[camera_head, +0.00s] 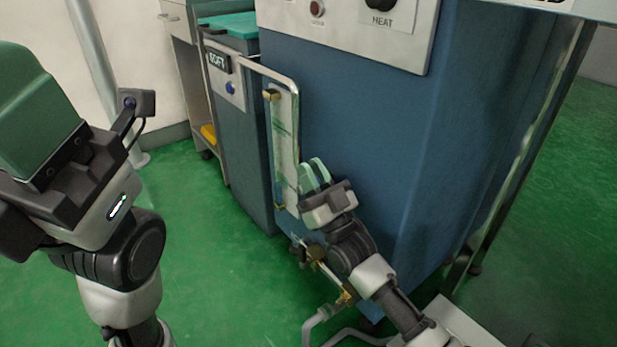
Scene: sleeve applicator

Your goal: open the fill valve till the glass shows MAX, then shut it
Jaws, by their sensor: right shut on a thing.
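The sight glass (285,140) is a tall narrow gauge on the blue cabinet's face, with brass fittings at top and bottom. Its lower part looks bluish; the MAX mark is too small to read. Brass pipe fittings (345,293) show low on the cabinet, below my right wrist. My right gripper (314,174) has pale green fingers close together beside the lower glass. It is shut on the fill valve's handle, which the fingers hide. My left gripper (40,110) is large at the left edge, apart from the cabinet; its fingertips are not clearly seen.
The blue cabinet (370,130) has a panel with a HEAT knob (382,4) and a red button (317,8). A bent metal pipe (270,72) runs above the glass. Green floor is clear at left centre.

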